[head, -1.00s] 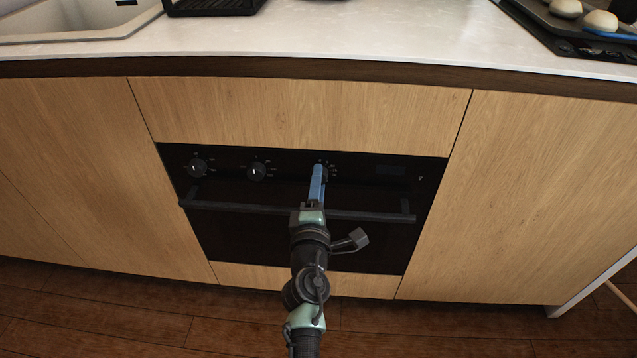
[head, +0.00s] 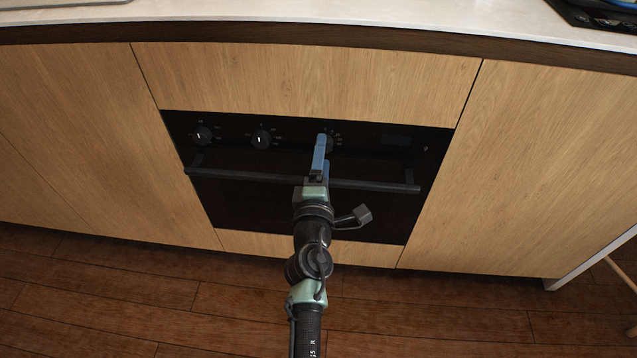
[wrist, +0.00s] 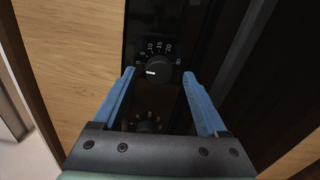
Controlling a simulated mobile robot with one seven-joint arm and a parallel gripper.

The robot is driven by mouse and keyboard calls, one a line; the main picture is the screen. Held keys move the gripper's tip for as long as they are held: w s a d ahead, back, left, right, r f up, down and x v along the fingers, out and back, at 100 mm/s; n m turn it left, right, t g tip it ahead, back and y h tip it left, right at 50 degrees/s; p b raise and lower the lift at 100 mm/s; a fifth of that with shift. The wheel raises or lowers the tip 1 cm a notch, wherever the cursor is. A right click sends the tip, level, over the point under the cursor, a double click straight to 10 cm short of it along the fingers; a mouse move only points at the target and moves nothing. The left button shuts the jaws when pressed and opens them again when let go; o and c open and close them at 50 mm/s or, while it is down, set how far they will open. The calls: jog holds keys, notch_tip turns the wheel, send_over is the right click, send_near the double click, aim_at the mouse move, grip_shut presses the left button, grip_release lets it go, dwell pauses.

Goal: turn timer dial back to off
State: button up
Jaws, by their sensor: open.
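The timer dial (wrist: 159,68) is a round black knob ringed by white numbers on the black oven panel. Its white mark points left and slightly down in the wrist view, close to the 0 label. My gripper (wrist: 158,74) is open, with one blue finger on each side of the dial in the picture. I cannot tell whether either finger touches it. In the head view my gripper (head: 320,141) is at the rightmost dial (head: 329,144), which it partly hides.
Two other knobs, the left one (head: 202,136) and the middle one (head: 261,139), sit on the same panel. The oven handle bar (head: 375,186) runs across below the dials, behind my arm. Wooden cabinet fronts (head: 530,170) flank the oven, and the counter edge is above.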

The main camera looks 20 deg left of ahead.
jog(key=p+v, duration=0.2)
jog(key=v, duration=0.9)
jog(key=shift+s+p, duration=0.2)
jog(key=shift+p, duration=0.1)
jog(key=shift+d+r, duration=0.1)
jog(key=w+d+r+m+t+h, duration=0.15)
jog(key=d+r+m, duration=0.3)
jog(key=r, duration=0.75)
jog(key=w+d+r+m+t+h, duration=0.1)
jog(key=d+r+m+t+h, duration=0.4)
jog(key=r, duration=0.7)
jog(key=w+d+r+m, duration=0.1)
jog(key=d+r+m, duration=0.4)
jog(key=r, duration=0.7)
jog(key=s+r+m+t+y, duration=0.1)
jog(key=s+r+m+t, duration=0.1)
jog(key=s+r+m, duration=0.5)
jog(key=s+r+m+t, duration=0.15)
jog(key=s+r, duration=0.45)
jog(key=r, duration=0.6)
notch_tip(320, 180, up, 31)
jog(key=p, duration=3.1)
jog(key=shift+w+d+n+p, duration=0.2)
jog(key=shift+w+n+p, duration=0.1)
jog(key=shift+p, duration=0.05)
jog(key=shift+y, duration=0.25)
